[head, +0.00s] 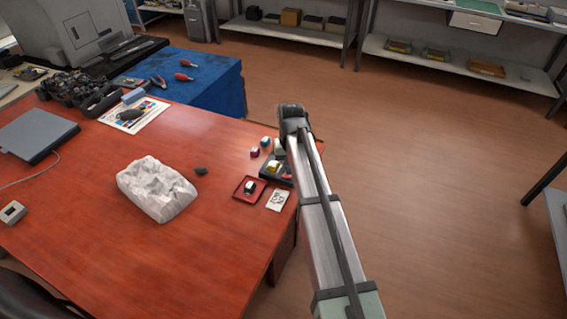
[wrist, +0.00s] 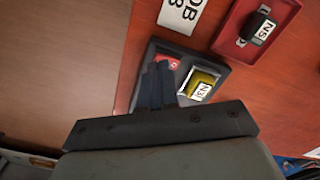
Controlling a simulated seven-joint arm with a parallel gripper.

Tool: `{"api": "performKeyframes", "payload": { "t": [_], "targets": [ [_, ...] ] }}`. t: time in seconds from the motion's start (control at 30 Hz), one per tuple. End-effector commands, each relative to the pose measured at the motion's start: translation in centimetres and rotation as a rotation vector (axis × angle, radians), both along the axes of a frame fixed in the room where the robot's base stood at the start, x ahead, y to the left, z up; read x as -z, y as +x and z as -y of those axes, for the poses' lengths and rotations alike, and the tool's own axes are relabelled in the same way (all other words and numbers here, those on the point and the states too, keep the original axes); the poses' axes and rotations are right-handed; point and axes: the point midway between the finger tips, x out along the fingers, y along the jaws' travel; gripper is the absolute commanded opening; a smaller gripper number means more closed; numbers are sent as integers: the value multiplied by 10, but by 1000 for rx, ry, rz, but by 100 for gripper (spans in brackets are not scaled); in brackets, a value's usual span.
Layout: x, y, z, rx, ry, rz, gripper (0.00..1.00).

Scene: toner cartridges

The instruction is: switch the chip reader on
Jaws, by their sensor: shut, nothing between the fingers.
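The chip reader appears to be the dark grey box (head: 268,177) at the right edge of the red-brown table; it also shows in the wrist view (wrist: 222,88). A yellow-topped piece (wrist: 201,82) with a white "N3" label sits in its recess. A red switch (wrist: 174,63) with a small white mark lies at its other end, partly hidden by my fingers. My gripper (wrist: 158,66) is shut and empty, its fingertips over the reader beside the red switch. I cannot tell whether they touch it. In the head view my arm hides the gripper.
A red tray (head: 238,194) holding a dark labelled cartridge (head: 249,187) and a white printed card (head: 278,200) lie beside the reader. Small coloured cartridges (head: 266,142) stand behind it. A crumpled white block (head: 157,189) and dark lump (head: 201,171) lie farther left.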

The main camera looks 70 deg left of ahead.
Motion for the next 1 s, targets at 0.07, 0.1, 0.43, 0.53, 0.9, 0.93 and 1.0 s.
{"api": "performKeyframes", "payload": {
  "t": [0.07, 0.1, 0.43, 0.53, 0.9, 0.93, 1.0],
  "targets": [
    [1, 0, 0, 0, 0, 0, 0],
    [1, 0, 0, 0, 0, 0, 0],
    [5, 0, 0, 0, 0, 0, 0],
    [6, 0, 0, 0, 0, 0, 0],
    [11, 0, 0, 0, 0, 0, 0],
    [11, 0, 0, 0, 0, 0, 0],
    [12, 0, 0, 0, 0, 0, 0]
  ]
}}
